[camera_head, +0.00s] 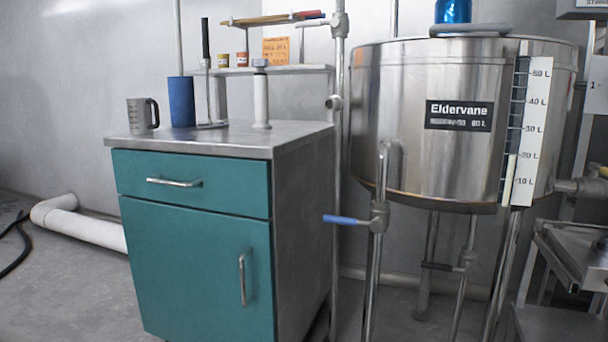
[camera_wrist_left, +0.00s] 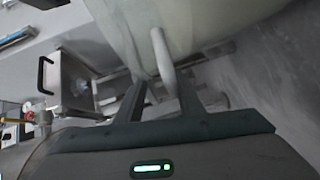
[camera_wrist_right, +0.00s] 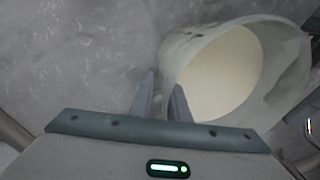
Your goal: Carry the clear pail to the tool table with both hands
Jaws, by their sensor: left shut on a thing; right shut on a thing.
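The clear pail shows only in the wrist views, as a pale, cloudy, translucent vessel. In the left wrist view its wall (camera_wrist_left: 195,22) fills the top, with a light bar-like handle (camera_wrist_left: 162,52) on it. My left gripper (camera_wrist_left: 160,85) has its fingers on both sides of this handle. In the right wrist view the pail (camera_wrist_right: 178,62) shows its round opening, cream-coloured inside. My right gripper (camera_wrist_right: 162,85) is closed at the pail's left edge; the exact contact is partly hidden. Neither gripper nor the pail shows in the head view.
A teal cabinet (camera_head: 195,265) with a steel top (camera_head: 185,143) stands ahead, bearing a grey jug (camera_head: 141,116), a blue cylinder (camera_head: 181,102) and a stand. Right of it is a steel tank (camera_head: 400,130) with a blue-handled valve (camera_head: 345,220) sticking out. A white pipe (camera_head: 85,226) lies at left.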

